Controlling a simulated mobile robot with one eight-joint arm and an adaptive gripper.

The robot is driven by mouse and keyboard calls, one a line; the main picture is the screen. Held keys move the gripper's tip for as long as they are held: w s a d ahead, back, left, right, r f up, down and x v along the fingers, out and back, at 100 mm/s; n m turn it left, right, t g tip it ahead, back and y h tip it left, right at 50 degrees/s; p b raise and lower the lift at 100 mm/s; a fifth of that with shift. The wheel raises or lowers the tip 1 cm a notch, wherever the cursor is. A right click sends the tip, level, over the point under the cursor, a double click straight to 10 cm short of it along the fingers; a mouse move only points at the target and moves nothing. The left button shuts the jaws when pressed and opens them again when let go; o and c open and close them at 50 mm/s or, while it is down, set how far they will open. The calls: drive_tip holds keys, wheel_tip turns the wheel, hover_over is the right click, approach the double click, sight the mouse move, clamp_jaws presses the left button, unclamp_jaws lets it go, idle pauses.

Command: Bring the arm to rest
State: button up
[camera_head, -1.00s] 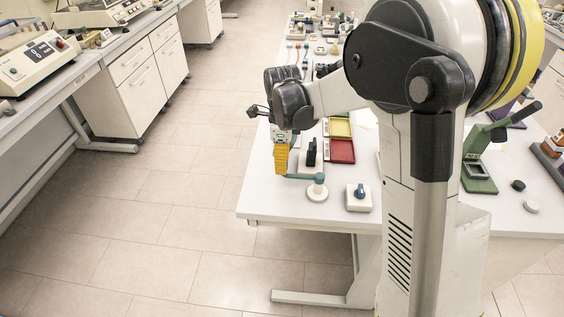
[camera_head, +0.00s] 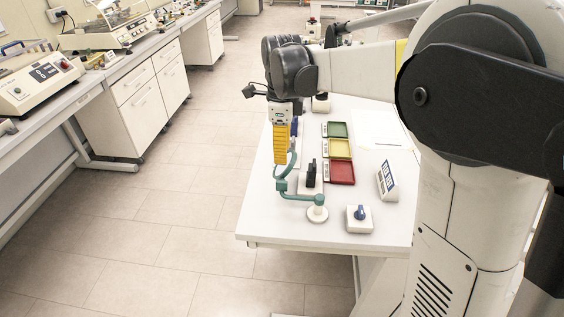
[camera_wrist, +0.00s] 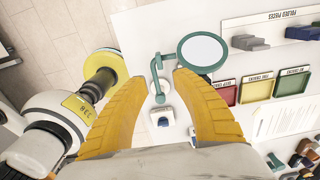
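My gripper (camera_head: 281,163) points down with its yellow fingers over the left part of the white table (camera_head: 262,228). In the wrist view, the two yellow fingers of my gripper (camera_wrist: 161,76) stand apart with nothing held between them. Beyond them is a teal magnifier stand (camera_wrist: 204,68) with a round lens; its arm and white base show between and beside the fingertips. My arm (camera_head: 365,68) reaches left from the right side of the head view, with its forearm nearly level. Whether the fingers touch the stand cannot be told.
Red (camera_head: 342,172), yellow (camera_head: 340,148) and green (camera_head: 337,130) trays lie right of the gripper. A white box with a blue knob (camera_head: 359,218) sits near the front edge. A side bench (camera_head: 88,90) runs along the left, with clear floor (camera_head: 170,220) between.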

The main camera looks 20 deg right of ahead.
drive_tip(key=shift+r, duration=0.1)
idle(0.3)
drive_tip(key=s+d+f+n+t+b, duration=0.1)
drive_tip(key=s+n+t, duration=0.6)
drive_tip(key=s+n, duration=1.4)
drive_tip(key=shift+f+n+b, duration=0.7)
drive_tip(key=shift+f+n, duration=0.05)
drive_tip(key=shift+n, duration=0.05)
drive_tip(key=shift+s+d, duration=0.1)
idle(0.5)
